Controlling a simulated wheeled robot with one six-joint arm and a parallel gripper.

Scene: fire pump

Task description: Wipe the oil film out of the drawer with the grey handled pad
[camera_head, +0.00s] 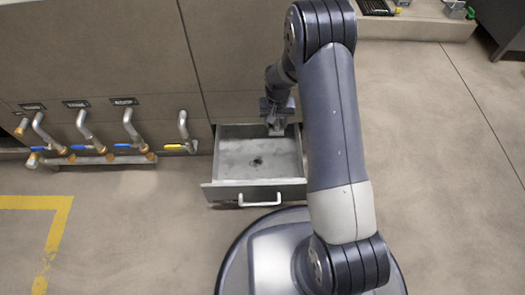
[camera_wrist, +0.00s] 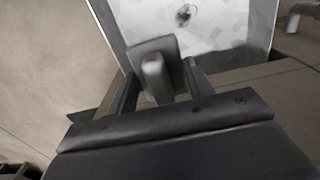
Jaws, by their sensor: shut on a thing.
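The drawer (camera_head: 228,150) stands pulled out of the cabinet, its white handle at the front. A dark spot (camera_head: 257,161) marks the middle of its grey floor, with paler, uneven patches around it. The drawer also shows in the wrist view (camera_wrist: 225,35), with the dark spot (camera_wrist: 185,14) near the top. My gripper (camera_head: 275,120) is over the drawer's back right part. In the wrist view my gripper (camera_wrist: 158,88) is shut on the handle of the grey pad (camera_wrist: 152,46). The pad is at the drawer's edge in that view; whether it touches the floor I cannot tell.
Several pipes with blue and yellow valve handles (camera_head: 130,128) stand left of the drawer along the cabinet wall. A ledge (camera_head: 420,25) with small items is at the top right. Yellow tape (camera_head: 55,225) marks the floor at left. Open floor lies at right.

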